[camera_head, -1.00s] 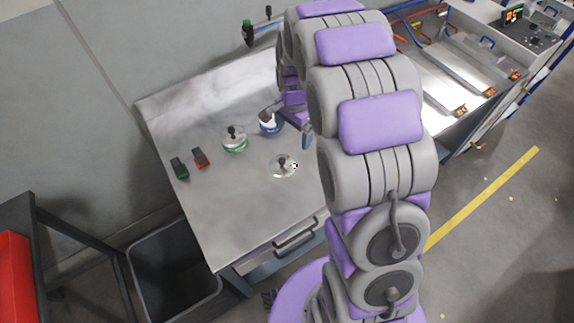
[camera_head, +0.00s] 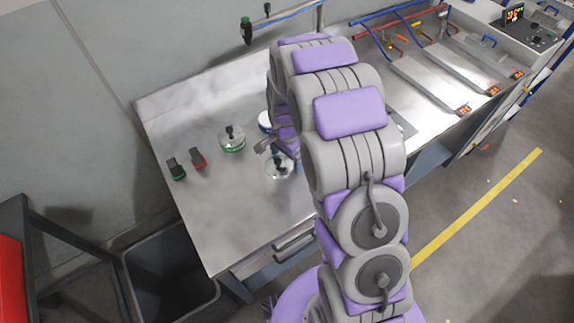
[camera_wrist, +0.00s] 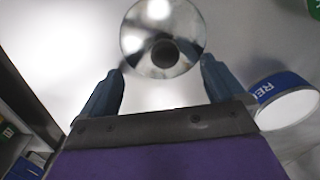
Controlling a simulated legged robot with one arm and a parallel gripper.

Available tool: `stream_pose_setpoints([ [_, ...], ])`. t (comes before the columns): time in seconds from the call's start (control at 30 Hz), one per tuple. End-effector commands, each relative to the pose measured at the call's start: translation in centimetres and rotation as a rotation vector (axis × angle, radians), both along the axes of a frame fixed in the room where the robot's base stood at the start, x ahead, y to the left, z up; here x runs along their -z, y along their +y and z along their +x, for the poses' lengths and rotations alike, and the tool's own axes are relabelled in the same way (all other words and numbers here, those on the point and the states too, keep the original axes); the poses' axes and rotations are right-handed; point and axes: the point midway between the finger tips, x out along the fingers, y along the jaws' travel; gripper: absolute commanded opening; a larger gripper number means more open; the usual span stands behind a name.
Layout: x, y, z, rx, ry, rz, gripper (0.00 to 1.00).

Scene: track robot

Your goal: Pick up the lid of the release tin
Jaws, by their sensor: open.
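A loose round shiny metal lid (camera_head: 277,172) with a dark knob lies on the steel bench. In the wrist view the lid (camera_wrist: 136,46) sits just beyond my fingertips, its knob roughly centred between them. My gripper (camera_wrist: 162,67) is open and empty, one finger on either side of the lid's near edge. The fingers appear apart from the lid; the height gap is hard to judge. A white tin with a blue label starting "RE" (camera_wrist: 268,88) stands right of my right finger.
A green-labelled tin (camera_head: 232,146) with a knobbed lid stands left of the blue-labelled one. The bench front (camera_head: 235,230) is clear. A dark bin (camera_head: 170,285) stands below.

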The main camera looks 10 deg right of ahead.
Motion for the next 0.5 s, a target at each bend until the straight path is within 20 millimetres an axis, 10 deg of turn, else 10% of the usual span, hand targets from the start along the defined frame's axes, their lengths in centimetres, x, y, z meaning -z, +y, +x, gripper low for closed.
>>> stream_pose_setpoints([
  [0.17, 0.5, 0.0, -0.3, -0.004, 0.016, 0.003, 1.0],
  [0.5, 0.8, -1.3, -0.6, -0.002, 0.024, 0.016, 0.63],
])
